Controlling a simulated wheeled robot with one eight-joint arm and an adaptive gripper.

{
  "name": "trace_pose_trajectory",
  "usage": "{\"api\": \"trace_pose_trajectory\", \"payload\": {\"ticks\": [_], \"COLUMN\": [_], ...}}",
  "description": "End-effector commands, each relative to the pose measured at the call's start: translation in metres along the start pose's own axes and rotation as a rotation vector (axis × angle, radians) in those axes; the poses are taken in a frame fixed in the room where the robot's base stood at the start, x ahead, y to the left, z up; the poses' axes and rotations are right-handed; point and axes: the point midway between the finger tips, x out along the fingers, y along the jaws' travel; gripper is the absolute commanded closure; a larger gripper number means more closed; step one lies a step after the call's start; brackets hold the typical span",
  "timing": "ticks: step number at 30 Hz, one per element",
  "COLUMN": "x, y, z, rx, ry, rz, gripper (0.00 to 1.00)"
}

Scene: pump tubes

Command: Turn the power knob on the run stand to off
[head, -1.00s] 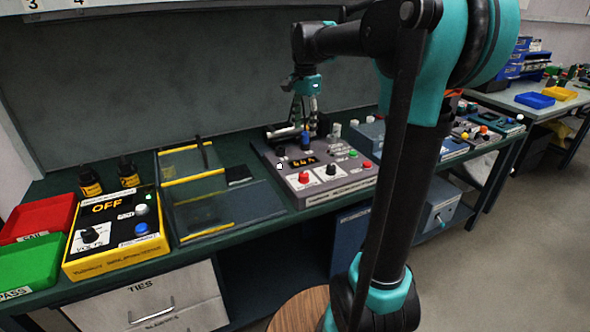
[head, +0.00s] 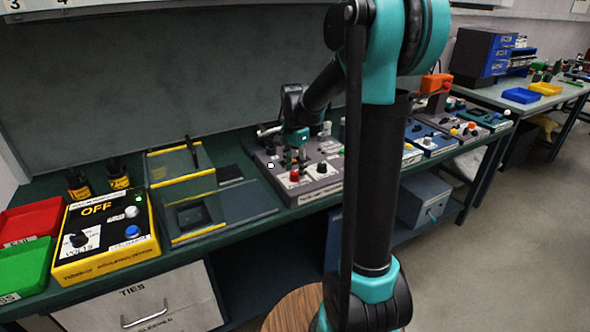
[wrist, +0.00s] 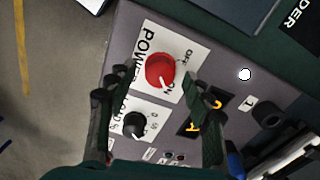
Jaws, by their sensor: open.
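The run stand (head: 262,160) is a grey box on the green bench. Its red power knob (wrist: 160,71) sits on a white label reading POWER, with OFF and ON marks. The knob's white pointer is toward ON. The red knob also shows in the head view (head: 294,176), near the stand's front edge. My gripper (wrist: 157,79) is open, with one fingertip on each side of the red knob in the wrist view. I cannot tell whether they touch it. In the head view my gripper (head: 297,158) is low over the stand, just behind the red knob.
A black knob (wrist: 134,123) sits beside the power knob on the same panel. A small display (wrist: 205,115) and a white button (wrist: 245,74) are close by. A yellow tester (head: 105,255) reading OFF and a yellow-edged clear fixture (head: 185,190) stand to the left.

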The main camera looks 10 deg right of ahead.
Motion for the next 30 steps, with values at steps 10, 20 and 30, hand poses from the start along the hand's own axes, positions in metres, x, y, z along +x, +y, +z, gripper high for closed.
{"api": "trace_pose_trajectory", "payload": {"ticks": [10,20,30], "x": [0.005,0.0047,0.0046], "y": [0.0,0.0,0.0], "z": [0.0,0.0,0.0], "rx": [0.0,0.0,-0.022], "ry": [0.0,0.0,0.0], "rz": [0.0,0.0,0.0], "gripper": [0.49,0.87,0.99]}}
